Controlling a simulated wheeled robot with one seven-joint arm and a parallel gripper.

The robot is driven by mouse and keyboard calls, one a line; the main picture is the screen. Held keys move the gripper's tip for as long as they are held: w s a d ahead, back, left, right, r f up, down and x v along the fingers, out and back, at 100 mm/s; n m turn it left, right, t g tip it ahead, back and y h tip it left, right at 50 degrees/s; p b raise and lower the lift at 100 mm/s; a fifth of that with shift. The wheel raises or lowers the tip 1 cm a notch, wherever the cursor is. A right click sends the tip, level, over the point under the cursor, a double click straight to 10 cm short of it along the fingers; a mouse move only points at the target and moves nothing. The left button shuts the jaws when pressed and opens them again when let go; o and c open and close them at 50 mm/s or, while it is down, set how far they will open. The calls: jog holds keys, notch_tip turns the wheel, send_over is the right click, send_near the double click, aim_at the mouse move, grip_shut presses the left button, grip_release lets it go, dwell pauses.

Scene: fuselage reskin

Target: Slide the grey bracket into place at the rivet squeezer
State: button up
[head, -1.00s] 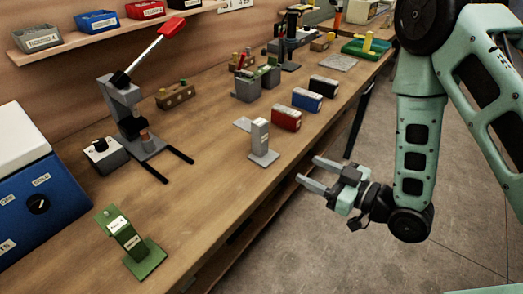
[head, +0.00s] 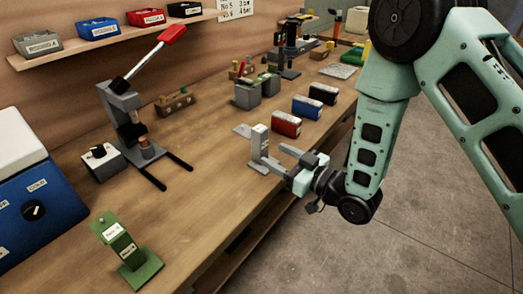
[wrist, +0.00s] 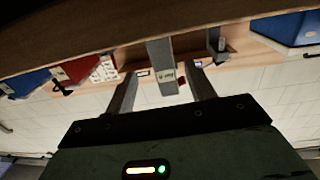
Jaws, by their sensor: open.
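The grey bracket (head: 259,142) stands upright on its flat foot near the front edge of the workbench, with a white label on it. My gripper (head: 273,157) is open beside it, its fingers reaching toward the post from the right. In the wrist view the bracket (wrist: 162,62) shows between the two spread fingers (wrist: 164,78); contact with either finger is not clear. What looks like the rivet squeezer (head: 124,108) is a grey press with a red-ended lever, further left. Two dark rails (head: 166,171) run out from its base.
A green bracket (head: 128,252) stands at the front left, and a blue box (head: 45,205) at the far left. Red (head: 286,124), blue (head: 307,106) and black (head: 323,93) blocks stand behind the grey bracket. The bench between bracket and rails is clear.

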aim_at(265, 150)
jog(key=p+x, duration=0.2)
jog(key=x, duration=0.2)
jog(key=shift+a+r, duration=0.1)
jog(key=shift+a, duration=0.3)
jog(key=shift+w+a, duration=0.4)
grip_shut()
